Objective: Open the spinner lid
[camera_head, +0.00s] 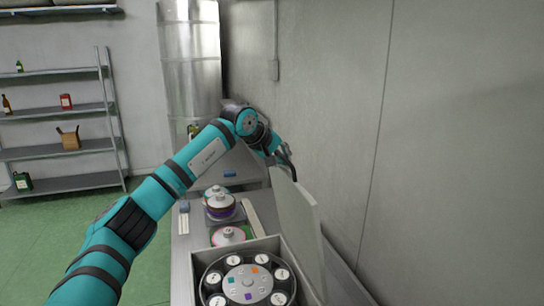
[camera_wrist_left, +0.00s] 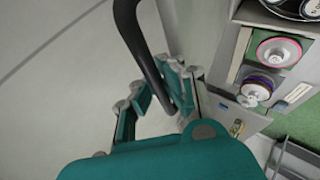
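The spinner (camera_head: 193,268) is a pale open-topped box at the bottom of the head view, with a dark round rotor (camera_head: 247,283) inside. Its pale flat lid (camera_head: 300,228) stands nearly upright along the right side, by the wall. My left gripper (camera_head: 284,163) is at the lid's upper far corner. In the left wrist view its teal fingers (camera_wrist_left: 158,92) stand apart, with a dark curved bar (camera_wrist_left: 143,45) running down between them. The bar looks like a handle, but its contact with the fingers is unclear. My right gripper is not in view.
Behind the spinner, the bench (camera_head: 184,245) carries disc stacks on spindles (camera_head: 220,206) (camera_head: 229,236). The wall (camera_head: 450,150) is close on the right. Metal shelves (camera_head: 60,150) and a tall metal tank (camera_head: 190,60) stand at the back. The green floor (camera_head: 40,235) on the left is clear.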

